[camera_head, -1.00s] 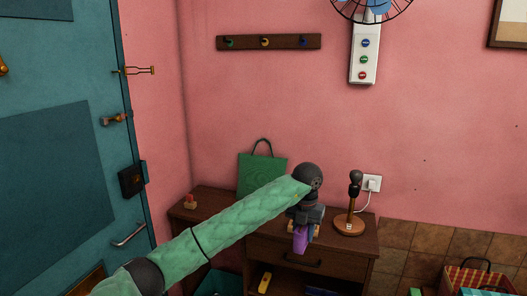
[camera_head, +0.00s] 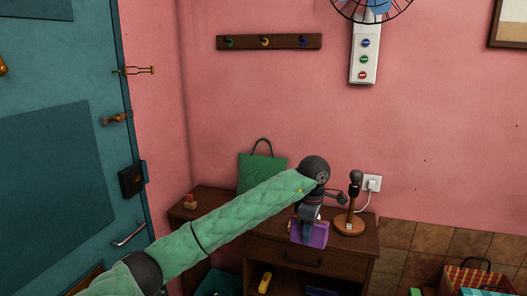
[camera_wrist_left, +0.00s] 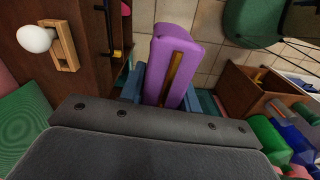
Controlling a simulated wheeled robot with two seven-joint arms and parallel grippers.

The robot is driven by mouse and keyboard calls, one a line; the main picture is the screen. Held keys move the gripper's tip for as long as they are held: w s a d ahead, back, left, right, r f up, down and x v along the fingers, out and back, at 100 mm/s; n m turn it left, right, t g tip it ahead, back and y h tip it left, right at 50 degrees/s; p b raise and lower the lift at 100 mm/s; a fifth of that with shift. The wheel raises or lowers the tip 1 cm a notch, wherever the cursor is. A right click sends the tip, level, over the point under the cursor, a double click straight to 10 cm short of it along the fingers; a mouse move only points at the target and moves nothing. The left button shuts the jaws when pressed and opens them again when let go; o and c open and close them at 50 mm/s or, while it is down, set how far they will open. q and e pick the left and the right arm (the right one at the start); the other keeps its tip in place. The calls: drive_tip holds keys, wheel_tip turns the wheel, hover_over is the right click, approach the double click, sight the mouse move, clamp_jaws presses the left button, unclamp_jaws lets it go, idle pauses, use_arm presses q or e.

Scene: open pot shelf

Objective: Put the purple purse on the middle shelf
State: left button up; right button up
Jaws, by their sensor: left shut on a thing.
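My left gripper (camera_head: 308,218) is shut on the purple purse (camera_head: 312,235) and holds it in front of the brown cabinet, near its top edge. In the left wrist view the purse (camera_wrist_left: 170,40) sticks out between the fingers, with a gold strip along it. The cabinet (camera_head: 332,246) has a drawer with a dark handle and an open compartment below. A yellow thing (camera_head: 265,283) and a dark blue thing (camera_head: 320,292) lie in that compartment. The frame cuts off the cabinet's lower part. My right gripper is not in view.
A microphone on a wooden stand (camera_head: 348,222) is on the cabinet top, close right of the gripper. A green bag (camera_head: 262,175) stands behind my left arm. A red checked basket (camera_head: 470,279) is at lower right.

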use_arm(q)
drive_tip(key=m, duration=0.1)
drive_tip(key=a+m, duration=0.1)
drive_tip(key=m, duration=0.1)
drive_tip(key=shift+s+r, duration=0.15)
drive_tip(key=shift+s, duration=0.15)
drive_tip(key=m, duration=0.1)
drive_tip(key=a+m, duration=0.1)
drive_tip(key=m, duration=0.1)
drive_tip(key=shift+s+a, duration=0.2)
drive_tip(key=shift+s, duration=0.1)
drive_tip(key=s+a+f+m, duration=0.2)
drive_tip(key=s+a+f, duration=0.2)
drive_tip(key=a, duration=0.6)
drive_tip(key=s+a+f+m, duration=0.2)
drive_tip(key=s+a+f, duration=0.3)
drive_tip(key=a, duration=0.6)
drive_tip(key=s+a+f+m, duration=0.3)
drive_tip(key=s+a+f, duration=0.2)
drive_tip(key=a+f, duration=0.3)
drive_tip(key=shift+a+f, duration=0.2)
drive_tip(key=shift+a, duration=1.15)
